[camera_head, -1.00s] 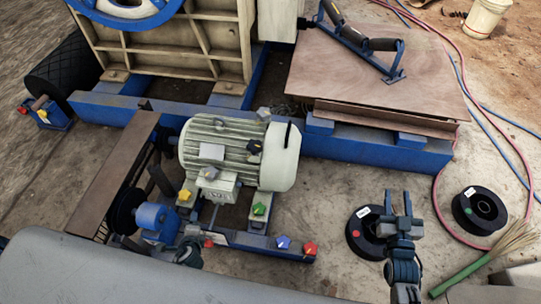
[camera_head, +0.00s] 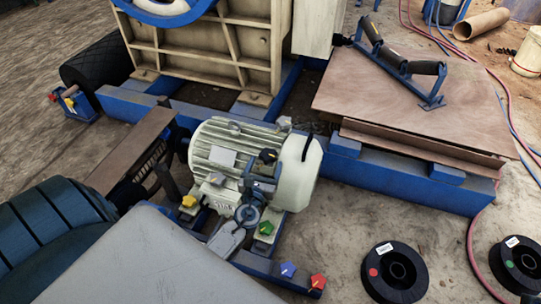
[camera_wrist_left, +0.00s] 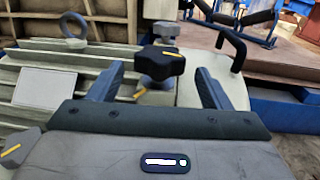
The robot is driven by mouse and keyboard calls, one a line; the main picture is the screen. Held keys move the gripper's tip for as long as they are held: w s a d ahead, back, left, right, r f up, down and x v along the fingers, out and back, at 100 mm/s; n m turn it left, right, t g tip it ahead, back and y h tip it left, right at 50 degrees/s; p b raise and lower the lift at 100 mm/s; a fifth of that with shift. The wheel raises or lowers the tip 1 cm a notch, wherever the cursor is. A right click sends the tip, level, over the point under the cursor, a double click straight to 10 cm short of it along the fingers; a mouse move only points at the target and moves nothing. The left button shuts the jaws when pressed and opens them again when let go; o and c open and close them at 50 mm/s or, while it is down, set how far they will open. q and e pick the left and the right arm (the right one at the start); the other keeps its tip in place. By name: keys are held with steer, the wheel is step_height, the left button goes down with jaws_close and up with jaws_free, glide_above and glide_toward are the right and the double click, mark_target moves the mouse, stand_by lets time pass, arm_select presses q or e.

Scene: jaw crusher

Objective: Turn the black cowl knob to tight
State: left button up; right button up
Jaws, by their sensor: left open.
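The black cowl knob (camera_head: 268,156) sits on the cream motor (camera_head: 225,150), near its rounded right-hand cowl (camera_head: 300,170). My left gripper (camera_head: 262,176) is just in front of the knob, on the near side. In the left wrist view its fingers (camera_wrist_left: 158,84) are spread wide, with the knob between and slightly beyond the tips, apparently untouched. My right gripper is not in view.
A grey knob (camera_wrist_left: 165,30) stands behind the black one. A black hook handle (camera_wrist_left: 232,48) rises on the right. Yellow (camera_head: 189,201), green (camera_head: 266,228), blue (camera_head: 288,269) and red (camera_head: 318,282) knobs sit low around the motor. Black spools (camera_head: 395,272) lie on the ground at right.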

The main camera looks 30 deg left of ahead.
mark_target(268, 156)
arm_select(q)
steer(key=shift+x, duration=2.4)
steer(key=c, duration=1)
